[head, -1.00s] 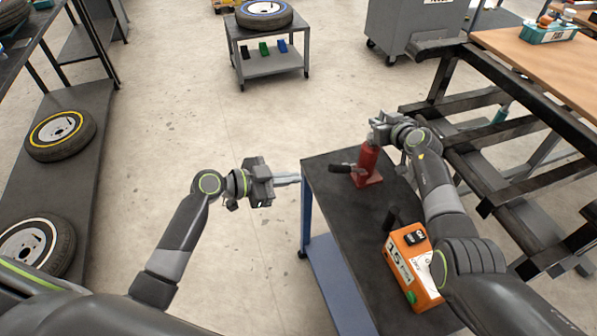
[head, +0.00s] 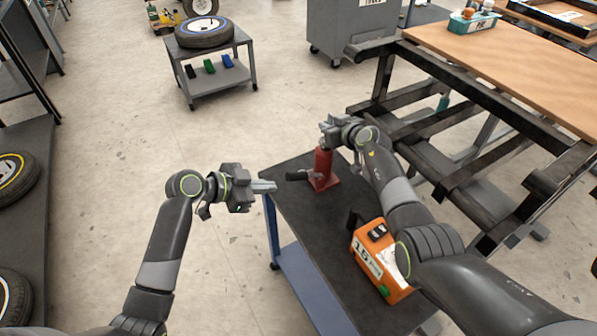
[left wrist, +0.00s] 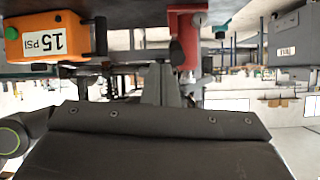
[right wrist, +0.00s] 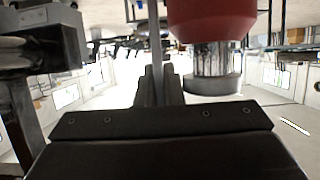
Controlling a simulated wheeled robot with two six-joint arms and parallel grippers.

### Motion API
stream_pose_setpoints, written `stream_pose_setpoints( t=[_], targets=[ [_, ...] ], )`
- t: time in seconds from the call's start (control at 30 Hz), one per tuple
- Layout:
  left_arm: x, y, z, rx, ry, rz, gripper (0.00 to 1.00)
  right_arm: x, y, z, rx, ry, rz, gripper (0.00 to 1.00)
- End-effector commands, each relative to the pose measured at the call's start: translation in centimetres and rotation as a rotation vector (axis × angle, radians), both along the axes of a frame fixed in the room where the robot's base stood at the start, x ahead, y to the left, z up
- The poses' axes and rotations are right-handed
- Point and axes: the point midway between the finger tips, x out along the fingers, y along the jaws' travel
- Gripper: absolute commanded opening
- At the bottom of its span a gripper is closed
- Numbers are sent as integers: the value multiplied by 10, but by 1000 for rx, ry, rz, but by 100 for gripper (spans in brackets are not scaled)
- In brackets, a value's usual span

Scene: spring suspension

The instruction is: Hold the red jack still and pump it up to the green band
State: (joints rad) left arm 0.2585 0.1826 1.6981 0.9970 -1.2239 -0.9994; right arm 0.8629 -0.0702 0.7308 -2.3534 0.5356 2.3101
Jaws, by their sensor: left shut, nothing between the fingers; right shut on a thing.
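The red jack (head: 322,172) stands upright near the far edge of the dark cart top (head: 290,205). Its dark handle (head: 297,176) sticks out to the left. My right gripper (head: 328,133) is shut at the jack's top; in the right wrist view its fingers (right wrist: 158,85) show beside the red body and chrome ram (right wrist: 210,60). My left gripper (head: 268,187) is shut and empty at the cart's left edge, apart from the handle. The left wrist view shows the jack (left wrist: 185,40) ahead of the shut fingers (left wrist: 162,85). I cannot see a green band.
An orange 15 PSI box (head: 380,262) stands on the cart nearer me, below my right arm. A black frame with a wooden top (head: 500,70) stands at the right. A small cart (head: 215,65) with a tyre is at the back. Floor left of the cart is clear.

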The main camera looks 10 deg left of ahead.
Motion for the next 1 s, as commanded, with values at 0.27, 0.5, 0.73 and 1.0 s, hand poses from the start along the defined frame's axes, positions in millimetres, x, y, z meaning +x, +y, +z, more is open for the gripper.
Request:
stream_pose_setpoints(
  t=[0.27,0.5,0.73,1.0],
  targets=[
    [26,-28,20,204,247,100,0,1,1,4,3,-6,-1,0],
    [35,-33,44,338,417,283,0,1,1,4,2,-7,0,0],
    [36,-32,56,385,485,384,0,1,1,4,2,-7,0,0],
    [36,-32,57,389,490,392,0,1,1,4,2,-7,0,0]
  ],
)
